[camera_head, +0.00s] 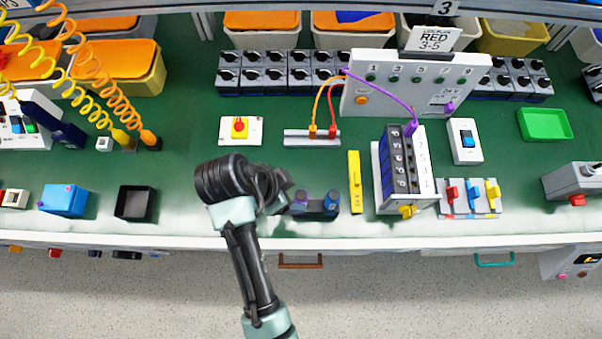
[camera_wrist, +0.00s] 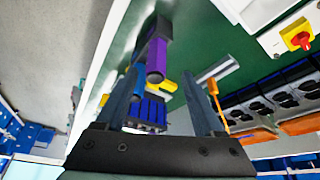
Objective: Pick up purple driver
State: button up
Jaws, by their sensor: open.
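The purple driver (camera_head: 298,199) stands at the left side of a small dark holder (camera_head: 315,211) near the bench's front edge, with a blue driver (camera_head: 329,200) at the right side. In the wrist view, the purple driver (camera_wrist: 156,58) shows its round end, between and beyond the finger tips, and the blue driver (camera_wrist: 138,80) is partly behind the left finger. My gripper (camera_head: 284,193) is just left of the purple driver; its fingers are hard to make out in the head view. In the wrist view my gripper (camera_wrist: 161,75) is open, with nothing between the fingers.
A yellow bar (camera_head: 355,182) and a grey block with numbered dark modules (camera_head: 405,172) stand right of the holder. A black open box (camera_head: 135,203) is to the left. A white plate with a red-yellow rotary switch (camera_head: 240,130) lies behind. Green bench top is free between.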

aim_at(301, 199)
jog(key=shift+s+d+f, duration=0.1)
jog(key=shift+d+f, duration=0.15)
jog(key=shift+f, duration=0.25)
jog(key=shift+p+x, duration=0.4)
jog(key=shift+x, duration=1.95)
jog(key=shift+s+d, duration=0.1)
jog(key=shift+r, duration=0.1)
grip_shut()
